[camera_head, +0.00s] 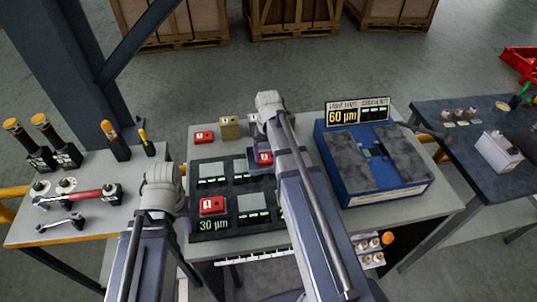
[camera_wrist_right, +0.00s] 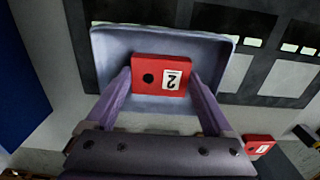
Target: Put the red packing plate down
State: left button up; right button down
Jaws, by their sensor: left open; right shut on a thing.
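My right gripper (camera_wrist_right: 160,76) is shut on a red packing plate (camera_wrist_right: 150,62) marked 2. The plate is over or in a shallow grey-lavender tray (camera_wrist_right: 105,45); I cannot tell whether it touches the tray floor. In the head view this plate (camera_head: 265,158) shows beside my right forearm, which hides part of it and the tray. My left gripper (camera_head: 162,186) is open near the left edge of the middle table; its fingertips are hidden. Another red plate (camera_head: 212,205) marked 1 lies on the black mat (camera_head: 240,224) by the 30 µm label.
A red block (camera_head: 204,137) and a tan block (camera_head: 230,127) stand at the back left of the middle table. A blue case (camera_head: 380,192) with a 60 µm sign (camera_head: 343,115) fills its right. Side tables hold injectors, wrenches and a white container (camera_head: 498,150).

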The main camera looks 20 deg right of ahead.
aim_at(268, 157)
grip_release()
notch_tip(268, 157, up, 12)
jog(key=p, duration=1.3)
jog(key=s+a+n, duration=0.3)
jog(key=s+a, duration=0.4)
jog(key=a, duration=0.4)
jog(key=s+a+n+h, duration=0.1)
jog(key=s+a+n, duration=0.2)
jog(key=s+a, duration=0.4)
jog(key=a, duration=0.3)
jog(key=shift+s+a+r+n+b, duration=0.2)
jog(key=shift+s+a+n+b, duration=0.1)
jog(key=shift+a, duration=0.1)
jog(key=shift+f, duration=0.1)
jog(key=shift+f+b, duration=1.05)
jog(key=shift+b, duration=0.05)
